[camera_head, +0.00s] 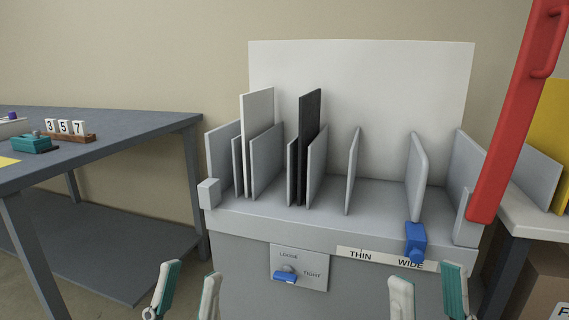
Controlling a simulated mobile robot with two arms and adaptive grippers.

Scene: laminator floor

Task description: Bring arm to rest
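My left gripper (187,291) is at the bottom of the head view, left of the loose/tight dial. Its two fingers stand apart with nothing between them. My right gripper (429,295) is at the bottom right, below the thin/wide strip. Its fingers are also apart and empty. Both arms are out of view below the frame. A grey machine (238,250) with upright dividers stands in front of me. A white panel (259,125) and a black panel (309,140) stand upright in separate slots between dividers.
A blue slider (415,240) sits at the WIDE end of the strip (362,255). A blue dial knob (285,277) is on the front plate. A grey table (130,130) is at left with a 357 number block (66,130). A red bar (515,120) rises at right.

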